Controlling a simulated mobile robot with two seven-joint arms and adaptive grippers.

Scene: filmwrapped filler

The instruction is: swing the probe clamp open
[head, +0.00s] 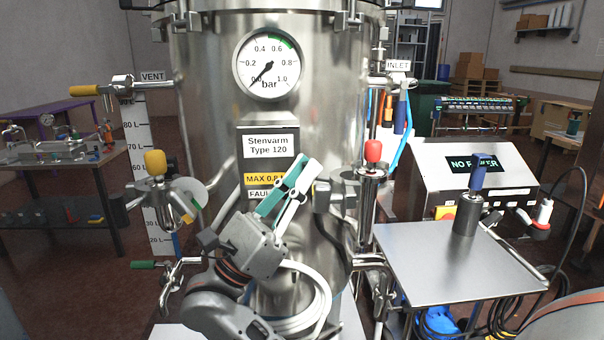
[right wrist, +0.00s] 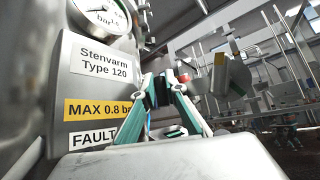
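A red-capped metal probe (head: 372,184) stands in a side fitting at the right of the steel vessel (head: 335,110). A bulky grey clamp-like fitting (head: 344,188) sits between it and the vessel wall. I cannot tell clearly which part is the probe clamp, or whether it is open. My right gripper (head: 304,162), with green and white fingers, points up and right in front of the vessel, just left of this fitting. A gap shows between its fingers, and it seems empty. In the right wrist view its fingertips (right wrist: 164,88) partly hide metal parts beyond. My left gripper is out of view.
A yellow-capped fitting (head: 155,165) juts out at the vessel's left. A gauge (head: 268,64) and a name plate (head: 268,143) are on its front. A white hose (head: 322,295) loops below my gripper.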

